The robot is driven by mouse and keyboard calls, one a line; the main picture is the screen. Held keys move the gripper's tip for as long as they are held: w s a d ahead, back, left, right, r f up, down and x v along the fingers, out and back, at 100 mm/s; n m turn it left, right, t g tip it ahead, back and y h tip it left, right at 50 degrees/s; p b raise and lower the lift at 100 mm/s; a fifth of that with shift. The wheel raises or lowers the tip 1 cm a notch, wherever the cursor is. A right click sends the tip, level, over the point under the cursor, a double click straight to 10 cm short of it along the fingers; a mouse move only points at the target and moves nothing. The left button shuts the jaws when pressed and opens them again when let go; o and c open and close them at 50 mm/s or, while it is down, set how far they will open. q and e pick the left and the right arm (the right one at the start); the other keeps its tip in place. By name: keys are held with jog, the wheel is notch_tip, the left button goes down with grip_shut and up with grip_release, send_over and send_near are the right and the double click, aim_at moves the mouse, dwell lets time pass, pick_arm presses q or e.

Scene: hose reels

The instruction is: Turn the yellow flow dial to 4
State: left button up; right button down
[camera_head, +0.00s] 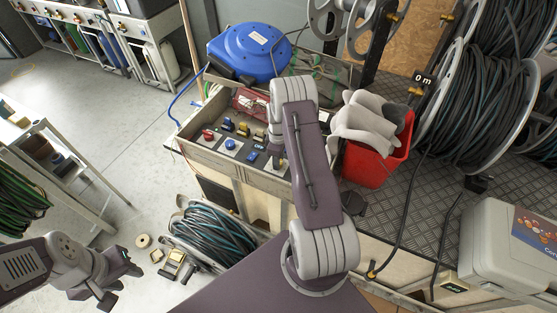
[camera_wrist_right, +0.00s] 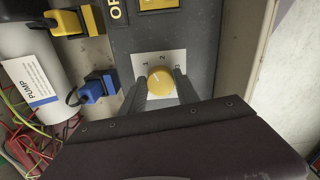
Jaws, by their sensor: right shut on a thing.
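The yellow flow dial (camera_wrist_right: 160,79) is a round knob on a white square plate (camera_wrist_right: 147,63) in the right wrist view. Small numbers, including what looks like 1 and 2, stand around its far edge; the dial's exact setting is too small to read. My right gripper (camera_wrist_right: 161,88) has one finger on each side of the dial and is shut on it. The fingers cover parts of the plate. My left gripper (camera_head: 120,284) is open and empty at the lower left, far from the panel.
The control panel (camera_head: 240,153) carries red, yellow and blue controls. Blue (camera_wrist_right: 91,91) and yellow (camera_wrist_right: 66,23) valve handles sit left of the dial. A blue hose reel (camera_head: 250,52) stands behind the panel, and a red bucket (camera_head: 372,165) with grey cloth stands right of it.

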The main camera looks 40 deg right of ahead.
jog(key=m, duration=0.7)
jog(key=shift+w+r, duration=0.1)
jog(key=m, duration=0.6)
jog(key=shift+a+m+b, duration=0.1)
jog(key=shift+m+b, duration=0.2)
jog(key=shift+m, duration=0.1)
jog(key=m, duration=0.6)
jog(key=shift+w, duration=0.15)
jog(key=m, duration=0.6)
jog(key=shift+w, duration=0.1)
jog(key=shift+m, duration=0.4)
jog(key=shift+r, duration=0.1)
jog(key=c, duration=0.9)
grip_release()
jog(key=shift+a, duration=0.1)
